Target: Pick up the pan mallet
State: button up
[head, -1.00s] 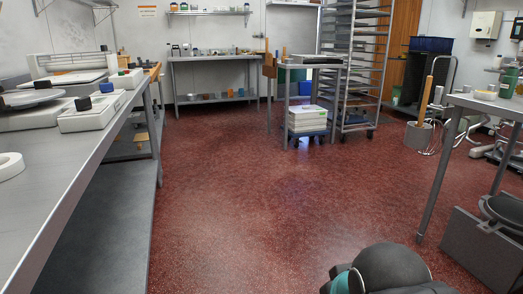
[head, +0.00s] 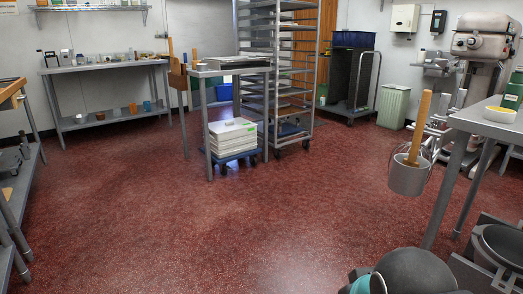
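I cannot make out a pan mallet for certain in the head view. A light wooden handle (head: 420,125) stands up out of a grey holder (head: 408,176) at the end of the right-hand table. Its lower end is hidden in the holder, so I cannot tell what tool it is. More wooden handles (head: 170,51) rise from a brown wooden holder (head: 177,78) on the left side of the small steel table. My arm shows at the bottom right, well apart from these. My gripper's fingertips are not visible.
Red floor (head: 230,235) is open ahead. The small steel table (head: 214,71) has white boxes (head: 231,137) on a blue dolly beneath. A tall rack (head: 310,75) stands behind it. A steel bench (head: 100,69) is along the back wall. The right-hand table (head: 480,118) is close, with a mixer (head: 482,40) beyond.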

aim_at(194, 63)
jog(key=z, duration=0.2)
jog(key=i, duration=4.75)
jog(key=u, duration=0.55)
jog(key=i, duration=1.7)
jog(key=u, duration=1.2)
jog(key=k, duration=1.2)
jog(key=u, duration=0.5)
jog(key=i, duration=0.75)
jog(key=u, duration=0.1)
